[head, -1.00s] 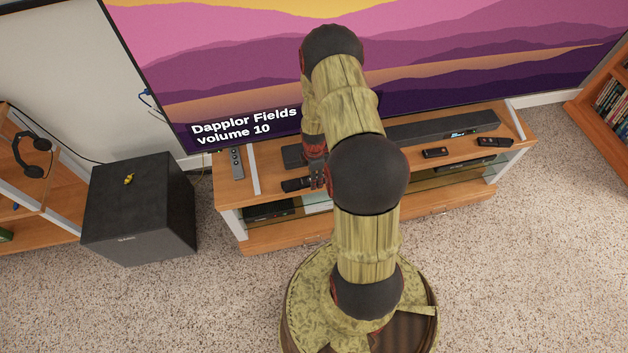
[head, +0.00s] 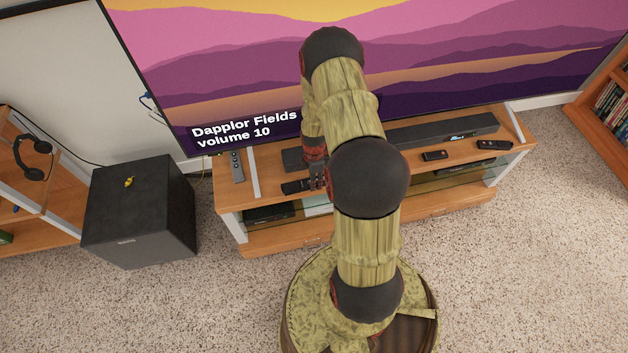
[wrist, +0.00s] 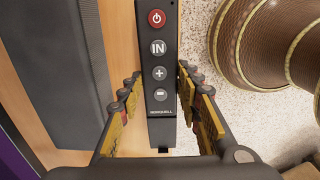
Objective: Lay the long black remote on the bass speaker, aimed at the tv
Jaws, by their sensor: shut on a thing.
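My gripper (head: 318,182) is over the front edge of the tv stand, with its fingers closed on a black remote (head: 296,186). In the wrist view the remote (wrist: 160,60) runs lengthwise between the fingertips (wrist: 160,88), with a red power button and several grey ones. I cannot tell whether it touches the stand. The bass speaker (head: 143,225) is a black box on the floor to the left, with a small yellow thing (head: 129,182) on its flat top. The big tv (head: 230,65) stands behind, its screen lit.
The wooden tv stand (head: 390,190) holds a soundbar (head: 440,132), a long grey remote (head: 237,167) at its left end and two small dark remotes (head: 435,155) (head: 495,145) on the right. A shelf with headphones (head: 32,157) stands left of the speaker. Carpet between is clear.

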